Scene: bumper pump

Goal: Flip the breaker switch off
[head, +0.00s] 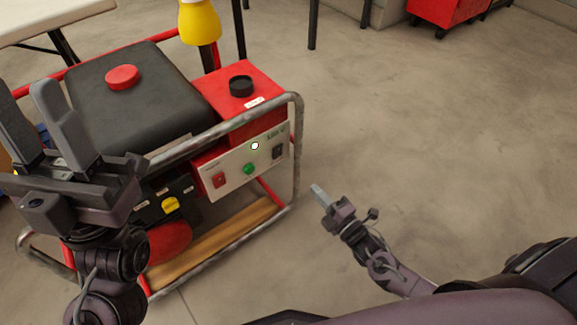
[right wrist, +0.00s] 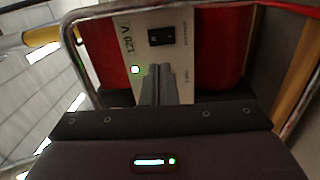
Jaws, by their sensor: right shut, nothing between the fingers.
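The red-framed generator has a pale control panel (head: 237,172) on its front. A black switch-like fitting (head: 278,151) sits at the panel's right end, below the "120 V" marking. It also shows in the right wrist view (right wrist: 161,37). My left gripper (head: 25,92) is open and empty, at the left.
A grey tube frame (head: 298,150) surrounds the generator and passes close to the panel's right end. A black tank (head: 140,95) with a red cap is on top. A yellow object (head: 199,22) stands behind. The floor (head: 430,130) to the right is clear.

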